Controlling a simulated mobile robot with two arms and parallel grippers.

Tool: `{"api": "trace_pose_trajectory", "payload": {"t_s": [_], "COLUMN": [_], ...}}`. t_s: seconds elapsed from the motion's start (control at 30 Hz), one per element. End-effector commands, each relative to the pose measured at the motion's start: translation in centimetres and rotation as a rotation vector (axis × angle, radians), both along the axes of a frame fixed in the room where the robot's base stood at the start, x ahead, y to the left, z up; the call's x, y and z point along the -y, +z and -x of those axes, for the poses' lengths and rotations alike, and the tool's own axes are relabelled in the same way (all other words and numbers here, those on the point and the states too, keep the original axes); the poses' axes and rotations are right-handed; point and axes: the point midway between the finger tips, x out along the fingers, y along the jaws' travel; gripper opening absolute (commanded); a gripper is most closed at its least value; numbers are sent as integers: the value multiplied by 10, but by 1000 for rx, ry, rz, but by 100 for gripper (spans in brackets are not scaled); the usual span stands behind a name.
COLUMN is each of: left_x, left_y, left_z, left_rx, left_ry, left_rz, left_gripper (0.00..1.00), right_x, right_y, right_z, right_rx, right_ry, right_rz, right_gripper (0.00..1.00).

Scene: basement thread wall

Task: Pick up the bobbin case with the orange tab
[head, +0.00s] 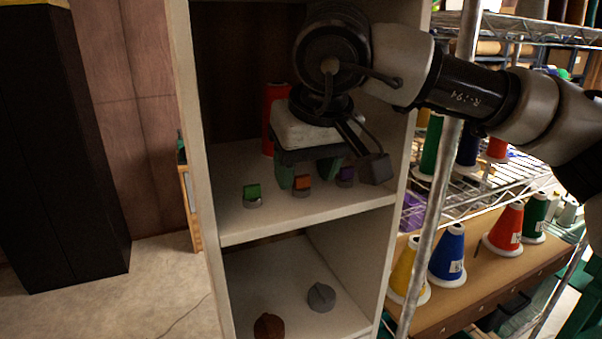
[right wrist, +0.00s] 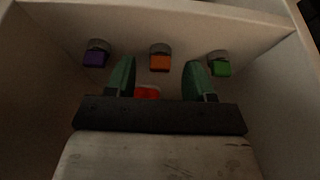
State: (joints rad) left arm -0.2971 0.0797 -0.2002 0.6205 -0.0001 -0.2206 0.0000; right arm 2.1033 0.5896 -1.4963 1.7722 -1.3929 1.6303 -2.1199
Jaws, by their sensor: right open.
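The bobbin case with the orange tab (head: 302,183) is a small grey disc with an orange block, standing on the upper white shelf between two others. It also shows in the right wrist view (right wrist: 160,57), ahead of and between my fingertips. My right gripper (head: 307,172) is open and empty, its green fingers apart and close behind the row in the head view. In the right wrist view my right gripper (right wrist: 160,74) shows both fingers, with no contact visible on the orange-tab case. My left gripper is not in view.
A green-tab case (head: 252,194) stands left and a purple-tab case (head: 345,175) right in the head view. A red cylinder (head: 274,110) stands behind. The shelf's side walls (head: 202,130) bound the space. A brown piece (head: 269,327) and grey piece (head: 321,297) sit below.

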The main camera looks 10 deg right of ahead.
Motion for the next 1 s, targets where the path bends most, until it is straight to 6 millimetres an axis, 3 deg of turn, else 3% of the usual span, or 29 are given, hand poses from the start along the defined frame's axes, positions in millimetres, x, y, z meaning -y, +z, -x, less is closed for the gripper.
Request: {"api": "trace_pose_trajectory", "payload": {"t_s": [0.1, 0.37, 0.7, 1.0], "left_x": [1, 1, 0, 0], "left_y": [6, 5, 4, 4], "left_z": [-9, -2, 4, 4], "left_rx": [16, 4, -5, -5], "left_ry": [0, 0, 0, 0], "left_rz": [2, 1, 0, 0], "left_gripper": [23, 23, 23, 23], "right_x": [0, -1, -1, -1], "right_y": [-10, -13, -13, -14], "right_z": [-4, -5, -5, -5], "right_rx": [-1, 0, -1, -2], "right_ry": [0, -1, -1, 0], "right_rz": [-1, -1, -1, 0], "right_gripper": [53, 52, 1, 0]}}
